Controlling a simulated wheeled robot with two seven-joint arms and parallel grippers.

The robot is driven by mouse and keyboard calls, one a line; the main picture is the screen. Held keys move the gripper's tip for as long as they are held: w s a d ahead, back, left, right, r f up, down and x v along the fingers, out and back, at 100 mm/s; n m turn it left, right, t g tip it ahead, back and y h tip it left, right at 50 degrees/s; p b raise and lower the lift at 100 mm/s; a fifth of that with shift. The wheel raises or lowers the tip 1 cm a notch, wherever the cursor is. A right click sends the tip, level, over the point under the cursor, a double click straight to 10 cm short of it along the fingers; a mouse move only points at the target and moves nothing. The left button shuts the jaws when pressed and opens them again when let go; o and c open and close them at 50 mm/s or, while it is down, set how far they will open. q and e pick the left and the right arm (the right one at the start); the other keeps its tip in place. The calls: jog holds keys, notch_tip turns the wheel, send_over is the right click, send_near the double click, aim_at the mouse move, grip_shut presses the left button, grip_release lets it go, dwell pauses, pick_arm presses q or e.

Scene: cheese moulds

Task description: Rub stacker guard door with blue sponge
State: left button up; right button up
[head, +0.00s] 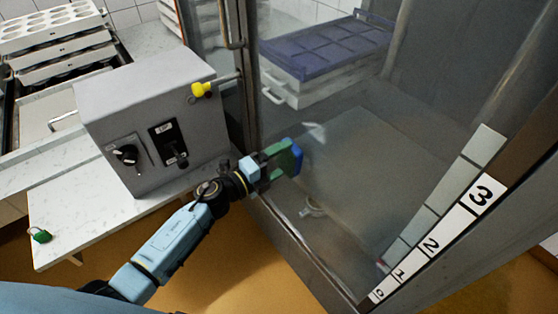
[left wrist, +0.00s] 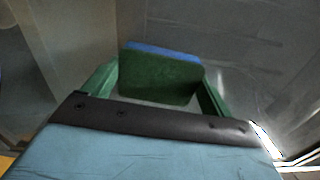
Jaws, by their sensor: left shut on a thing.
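The stacker guard door (head: 350,150) is a large clear panel in a metal frame, filling the middle and right of the head view. My left gripper (head: 281,158) is in front of its lower left part, near the frame's left upright. Its green fingers are shut on the blue sponge (head: 297,154), which has a dark green layer. In the left wrist view the sponge (left wrist: 160,75) sits between the fingertips, green layer towards the camera and blue edge on top. I cannot tell whether the sponge touches the panel. My right gripper is not in view.
A grey control box (head: 155,115) with a knob, a switch and a yellow knob stands on a pale counter (head: 75,215), left of the door. Behind the panel are blue-lidded moulds (head: 325,45). A numbered scale (head: 430,245) runs along the right.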

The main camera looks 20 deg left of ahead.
pick_arm(q)
jog(key=shift+x, duration=1.05)
jog(key=shift+s, duration=0.15)
